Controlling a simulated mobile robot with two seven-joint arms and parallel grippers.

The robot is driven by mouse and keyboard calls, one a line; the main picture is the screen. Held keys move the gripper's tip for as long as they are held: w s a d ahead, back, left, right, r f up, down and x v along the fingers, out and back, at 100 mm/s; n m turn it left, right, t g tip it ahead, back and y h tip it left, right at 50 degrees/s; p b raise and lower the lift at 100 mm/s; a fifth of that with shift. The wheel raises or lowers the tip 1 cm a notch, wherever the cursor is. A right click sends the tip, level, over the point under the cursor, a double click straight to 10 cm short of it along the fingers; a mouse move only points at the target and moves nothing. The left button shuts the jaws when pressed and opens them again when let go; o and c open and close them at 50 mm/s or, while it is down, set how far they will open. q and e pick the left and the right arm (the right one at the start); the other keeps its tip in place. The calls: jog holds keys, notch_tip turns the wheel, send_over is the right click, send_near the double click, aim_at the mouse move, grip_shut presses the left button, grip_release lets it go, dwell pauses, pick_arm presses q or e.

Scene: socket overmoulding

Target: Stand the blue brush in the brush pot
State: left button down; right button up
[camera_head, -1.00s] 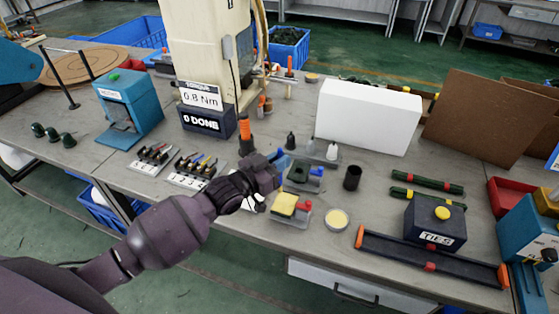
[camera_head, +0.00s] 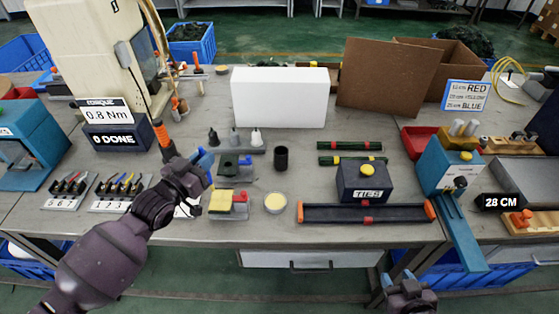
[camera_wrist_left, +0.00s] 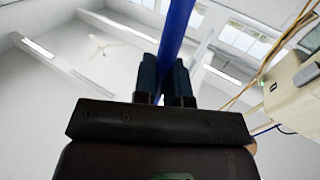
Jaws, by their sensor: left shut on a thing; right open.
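The blue brush (camera_wrist_left: 176,30) shows in the left wrist view as a blue shaft between the fingers, running out of the top of the picture. My left gripper (camera_wrist_left: 164,82) is shut on it. In the head view my left gripper (camera_head: 203,167) is above the table, left of the brush pot; the brush is hard to tell from the bluish fingers there. The brush pot (camera_head: 281,158) looks like a dark, upright open cylinder on the table, apart from the gripper. My right gripper (camera_head: 407,284) is open and empty at the bottom edge, in front of the table.
Between my left gripper and the pot is a grey stand with a dark green piece (camera_head: 228,164). Small bottles (camera_head: 235,137) stand behind; a yellow sponge (camera_head: 220,201) and round dish (camera_head: 275,203) lie in front. A white block (camera_head: 279,97) stands behind the pot.

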jog(key=shift+a, duration=0.15)
dwell(0.3)
pick_arm(q)
jog(key=shift+f, duration=0.15)
notch_tip(320, 180, up, 5)
jog(key=d+n+y, duration=0.1)
jog(key=s+a+n+t+y, duration=0.2)
jog(key=s+a+n+y, duration=0.2)
jog(key=s+y, duration=0.4)
jog(key=shift+s+a+n, duration=0.35)
jog(key=shift+s+n, duration=0.15)
jog(key=shift+s, duration=0.1)
pick_arm(e)
jog(key=shift+s+f, duration=0.95)
jog(key=shift+f, duration=0.2)
